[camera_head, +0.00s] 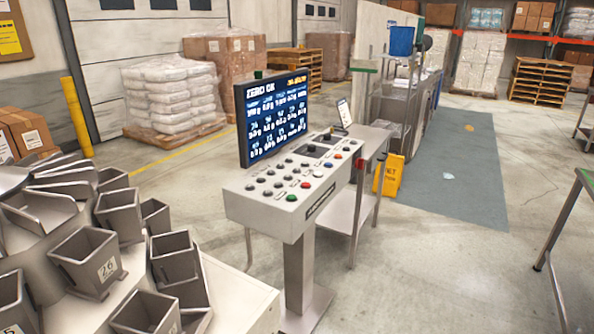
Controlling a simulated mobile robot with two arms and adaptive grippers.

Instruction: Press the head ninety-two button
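A white control console (262,212) stands on a grey pedestal in the middle of the head view. Its sloped top carries rows of grey round buttons (267,180). The button labels are too small to read, so I cannot tell which one is head ninety-two. A monitor (272,120) behind the buttons shows "ZERO OK" above a grid of numbers that I cannot read clearly. Neither of my grippers is in view.
Grey weigher buckets (88,258), one marked 26, crowd the left foreground. A steel side table (352,205) stands behind the console at right. A yellow wet-floor sign (389,176) stands beyond it. The floor right of the console is open up to a green-edged table (584,178).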

